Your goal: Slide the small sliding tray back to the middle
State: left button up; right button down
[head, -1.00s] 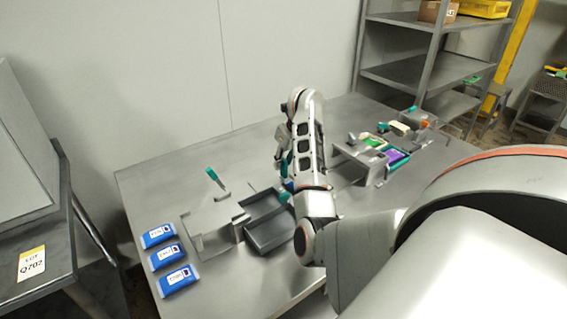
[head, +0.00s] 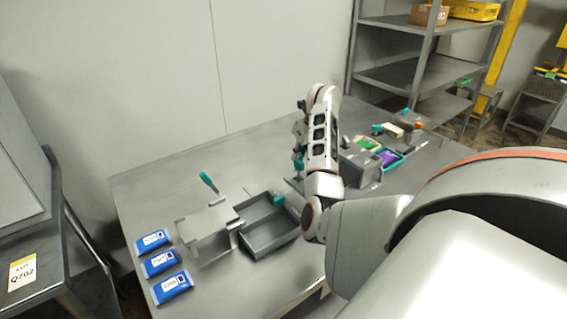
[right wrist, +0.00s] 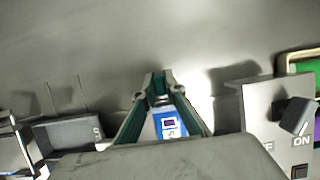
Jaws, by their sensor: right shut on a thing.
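A small dark grey tray (head: 262,240) with a teal knob (head: 277,199) on its far right side sits on the table at centre left. It lies against the right side of a grey block-like holder (head: 208,228) with an upright teal handle (head: 208,181). The tray looks empty. My right gripper (head: 299,163) is beyond and to the right of the tray, apart from it, partly hidden by my arm. In the right wrist view my right gripper (right wrist: 160,82) is closed on a blue item with a white label (right wrist: 169,124). My left gripper is not in view.
Several blue labelled packs (head: 160,262) lie along the left edge of the table (head: 165,187). A grey box (head: 360,168) with purple and green trays stands right of my arm. It shows an ON switch (right wrist: 294,115) in the right wrist view. The table's back left is clear.

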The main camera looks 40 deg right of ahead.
jog(key=d, duration=0.3)
jog(key=shift+s+d, duration=0.2)
jog(key=shift+d, duration=0.15)
jog(key=c, duration=2.1)
grip_release()
jog(key=shift+r, duration=0.15)
jog(key=shift+v, duration=5.9)
jog(key=shift+s, duration=0.1)
